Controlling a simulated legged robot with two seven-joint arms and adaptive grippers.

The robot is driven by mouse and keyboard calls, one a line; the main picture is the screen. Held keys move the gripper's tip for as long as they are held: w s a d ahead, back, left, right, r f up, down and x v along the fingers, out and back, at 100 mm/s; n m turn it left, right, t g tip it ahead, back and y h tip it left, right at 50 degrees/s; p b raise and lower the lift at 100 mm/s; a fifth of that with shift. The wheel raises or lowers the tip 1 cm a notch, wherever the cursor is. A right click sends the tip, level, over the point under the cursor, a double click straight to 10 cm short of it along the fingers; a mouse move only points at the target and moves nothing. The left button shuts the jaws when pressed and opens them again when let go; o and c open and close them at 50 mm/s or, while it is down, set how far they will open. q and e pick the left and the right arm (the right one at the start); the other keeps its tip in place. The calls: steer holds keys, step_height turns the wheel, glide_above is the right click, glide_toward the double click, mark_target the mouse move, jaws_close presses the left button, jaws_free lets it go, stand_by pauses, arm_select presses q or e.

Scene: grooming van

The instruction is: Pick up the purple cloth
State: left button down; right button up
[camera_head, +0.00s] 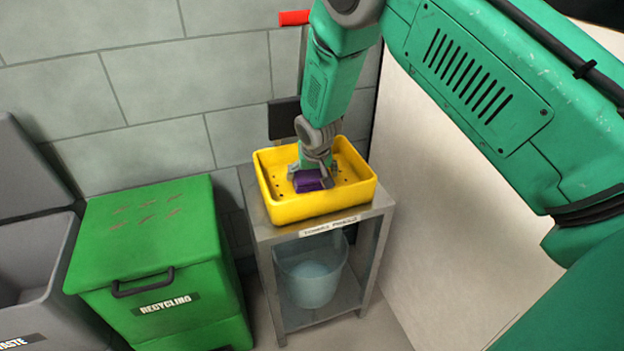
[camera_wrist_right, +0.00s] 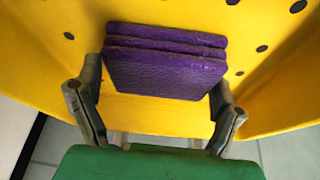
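The purple cloth (camera_head: 308,181) is a folded, layered block inside the yellow tray (camera_head: 307,208) on a metal stand. It also shows in the right wrist view (camera_wrist_right: 165,62), between the two fingers. My right gripper (camera_head: 314,172) reaches down into the tray over the cloth. In the right wrist view its fingers (camera_wrist_right: 157,95) are spread, one at each side of the cloth's near part. The fingers sit very close to the cloth's sides; I cannot tell whether they touch it. My left gripper is not in view.
The stand (camera_head: 265,233) has a lower shelf with a translucent bucket (camera_head: 311,273). A closed green recycling bin (camera_head: 150,240) and an open grey waste bin (camera_head: 30,260) stand at left. A block wall is behind, with a red-handled item (camera_head: 294,18). A pale panel is at right.

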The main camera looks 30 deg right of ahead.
mark_target(312, 173)
steer(key=shift+a, duration=0.15)
steer(key=shift+c, duration=0.4)
steer(key=shift+s+d+r+p, duration=0.2)
steer(key=shift+r+p, duration=0.15)
steer(key=shift+r, duration=0.2)
step_height(312, 173, up, 6)
steer(key=shift+a+r+p, duration=0.1)
steer(key=shift+p, duration=0.7)
steer(key=s+a, duration=0.1)
steer(key=s, duration=0.5)
steer(key=s+a+p, duration=0.1)
steer(key=s+a, duration=0.1)
steer(key=s, duration=0.4)
steer(key=s+a+p, duration=0.1)
steer(key=s, duration=0.6)
steer(key=shift+a, duration=0.3)
steer(key=shift+o, duration=0.3)
